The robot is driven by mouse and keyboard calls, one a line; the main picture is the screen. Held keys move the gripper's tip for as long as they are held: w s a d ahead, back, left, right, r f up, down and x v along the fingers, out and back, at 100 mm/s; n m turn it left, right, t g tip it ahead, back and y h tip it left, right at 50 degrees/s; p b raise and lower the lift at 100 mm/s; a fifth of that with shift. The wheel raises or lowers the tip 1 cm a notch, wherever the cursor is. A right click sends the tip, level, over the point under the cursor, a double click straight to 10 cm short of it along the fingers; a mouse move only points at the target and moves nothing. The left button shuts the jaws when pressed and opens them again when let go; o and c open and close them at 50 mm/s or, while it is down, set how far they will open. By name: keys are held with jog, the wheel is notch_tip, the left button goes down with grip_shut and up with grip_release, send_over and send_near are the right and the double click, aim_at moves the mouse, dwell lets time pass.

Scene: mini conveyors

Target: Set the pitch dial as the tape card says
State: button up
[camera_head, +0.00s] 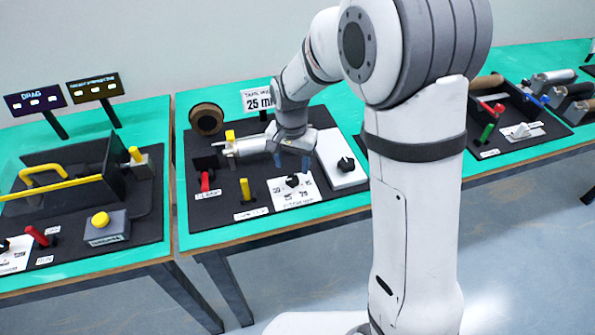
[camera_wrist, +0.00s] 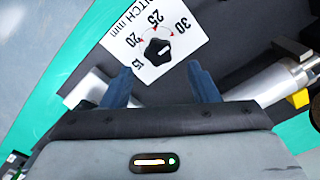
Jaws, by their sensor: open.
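The pitch dial (camera_wrist: 157,52) is a black lobed knob on a white card marked 15, 20, 25 and 30 in the wrist view. Its small white mark seems to point to the upper right, but I cannot tell the exact number. The dial also shows in the head view (camera_head: 292,181). The tape card (camera_head: 257,100) stands at the back of the station; "25" and part of "mm" are readable, the rest is hidden by my arm. My gripper (camera_head: 292,167) is open above the dial, its two blue fingers (camera_wrist: 160,70) apart and not touching the knob.
A white block with another black knob (camera_head: 346,164) stands right of the dial. A red lever (camera_head: 205,181) and yellow lever (camera_head: 245,189) stand to the left. A metal cylinder (camera_wrist: 268,84) lies close by. Other stations flank this table.

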aim_at(293, 178)
jog(key=shift+f, duration=2.3)
jog(key=shift+c, duration=0.2)
